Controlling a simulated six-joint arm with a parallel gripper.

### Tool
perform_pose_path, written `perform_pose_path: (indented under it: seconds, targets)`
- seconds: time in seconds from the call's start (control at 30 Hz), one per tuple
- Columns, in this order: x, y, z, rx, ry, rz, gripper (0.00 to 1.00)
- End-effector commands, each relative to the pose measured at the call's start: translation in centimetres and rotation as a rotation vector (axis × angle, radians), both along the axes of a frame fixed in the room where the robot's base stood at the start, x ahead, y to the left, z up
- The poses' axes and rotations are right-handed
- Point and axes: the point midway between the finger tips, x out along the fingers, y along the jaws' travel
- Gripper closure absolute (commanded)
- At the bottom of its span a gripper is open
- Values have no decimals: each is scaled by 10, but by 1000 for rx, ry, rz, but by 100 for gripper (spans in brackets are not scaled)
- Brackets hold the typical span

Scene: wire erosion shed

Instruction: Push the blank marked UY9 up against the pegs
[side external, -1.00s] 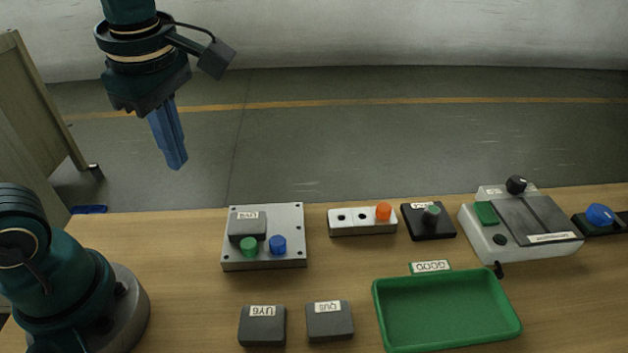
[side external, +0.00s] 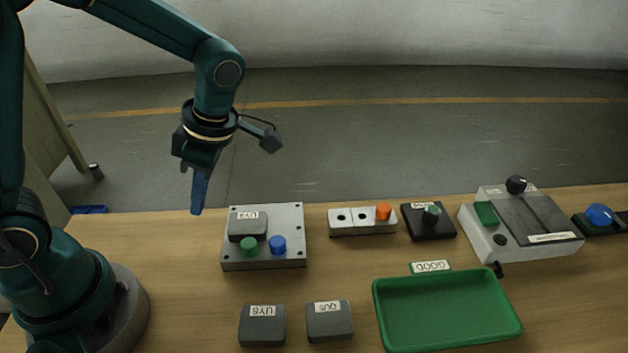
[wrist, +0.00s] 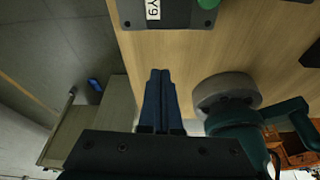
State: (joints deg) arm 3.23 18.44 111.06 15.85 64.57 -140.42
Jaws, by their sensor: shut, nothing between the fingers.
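The blank marked UY9 (side external: 247,226) is a dark grey block lying on the back left part of a grey plate (side external: 290,222). Its label shows partly at the top of the wrist view (wrist: 152,10). A green peg (side external: 249,246) and a blue peg (side external: 278,244) stand on the plate; the green one overlaps the blank's front in the side view, so I cannot tell whether they touch. My gripper (side external: 197,211) is shut and empty, pointing down, left of the plate and apart from the blank. Its blue fingers also show in the wrist view (wrist: 160,75).
Two other dark grey blanks, the left one (side external: 262,326) and the right one (side external: 329,320), lie on the table in front. A green tray (side external: 446,345) labelled GOOD stands to their right. A white switch box (side external: 345,228), a black knob box (side external: 415,228) and a grey device (side external: 520,253) line the back.

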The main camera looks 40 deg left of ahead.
Motion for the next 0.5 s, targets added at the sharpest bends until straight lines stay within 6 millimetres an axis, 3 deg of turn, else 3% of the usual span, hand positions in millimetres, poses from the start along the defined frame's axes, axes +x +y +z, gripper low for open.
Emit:
perform_pose_path:
  seconds: [0.2,0.5]
  targets:
    - [-7,7,-32,-2,4,0,100]
    - [15,-19,-29,-1,-1,-2,100]
